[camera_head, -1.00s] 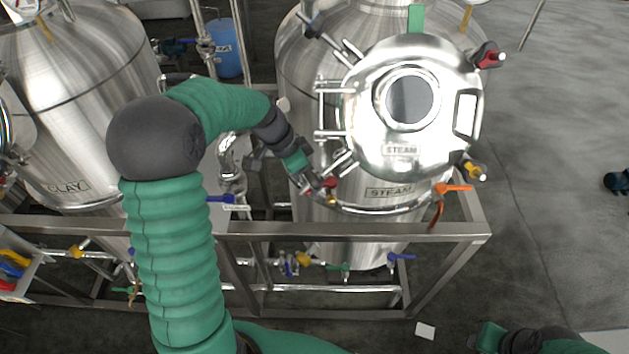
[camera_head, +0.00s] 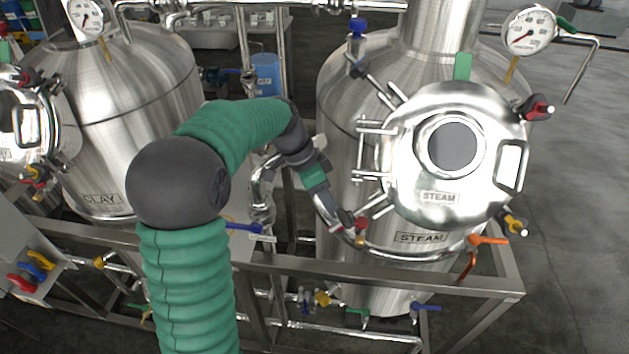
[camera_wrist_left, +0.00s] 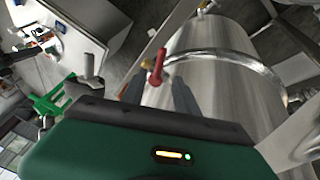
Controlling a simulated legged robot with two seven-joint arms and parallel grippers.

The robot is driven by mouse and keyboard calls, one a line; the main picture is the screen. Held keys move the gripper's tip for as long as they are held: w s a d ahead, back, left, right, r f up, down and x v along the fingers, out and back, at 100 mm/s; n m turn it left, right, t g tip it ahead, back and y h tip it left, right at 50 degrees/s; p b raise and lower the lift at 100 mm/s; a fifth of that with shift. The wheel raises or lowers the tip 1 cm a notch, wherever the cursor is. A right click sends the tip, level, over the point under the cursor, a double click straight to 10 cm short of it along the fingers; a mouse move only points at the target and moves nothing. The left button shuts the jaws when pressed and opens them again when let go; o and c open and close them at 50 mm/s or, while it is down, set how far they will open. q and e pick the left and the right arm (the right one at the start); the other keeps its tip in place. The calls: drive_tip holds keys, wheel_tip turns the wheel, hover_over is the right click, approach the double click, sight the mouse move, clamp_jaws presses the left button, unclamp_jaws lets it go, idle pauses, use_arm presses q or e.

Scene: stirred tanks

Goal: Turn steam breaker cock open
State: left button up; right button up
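The steel tank labelled STEAM (camera_head: 345,110) stands right of centre in the head view. A small cock with a red handle (camera_head: 361,222) and a brassy fitting sits low on its left front; I cannot read a label on it. My left gripper (camera_head: 346,222) reaches down to this handle from the upper left. In the left wrist view the red handle (camera_wrist_left: 157,66) stands upright just beyond and between the two dark fingers of my left gripper (camera_wrist_left: 159,92). The fingers are apart; I see no clear contact. My right gripper is out of view.
A steel frame rail (camera_head: 400,283) runs in front of the tanks. An orange-handled valve (camera_head: 489,240) and a blue lever (camera_head: 243,227) sit nearby. The CLAY tank (camera_head: 125,110) stands left. Open grey floor (camera_head: 585,190) lies to the right.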

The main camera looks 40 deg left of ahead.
use_arm(q)
drive_tip(key=v, duration=1)
drive_tip(key=shift+a+b, duration=0.45)
drive_tip(key=shift+a, duration=0.05)
drive_tip(key=shift+s, duration=0.15)
drive_tip(key=shift+c, duration=0.5)
drive_tip(key=shift+w+r+p, duration=0.1)
drive_tip(key=shift+w+p, duration=0.15)
drive_tip(key=shift+p, duration=0.1)
drive_tip(key=shift+c, duration=1.1)
drive_tip(key=w+p, duration=0.2)
drive_tip(key=w+a+f+g+p, duration=0.1)
drive_tip(key=shift+w+a+m+h, duration=0.1)
drive_tip(key=shift+w+m+h, duration=0.05)
drive_tip(key=shift+m+h, duration=0.25)
clamp_jaws()
drive_tip(key=s+p+x, duration=0.1)
drive_tip(key=p+x, duration=0.4)
drive_tip(key=x, duration=0.9)
drive_tip(key=shift+s+f+g, duration=0.2)
drive_tip(key=shift+f+g, duration=0.1)
drive_tip(key=shift+f, duration=0.05)
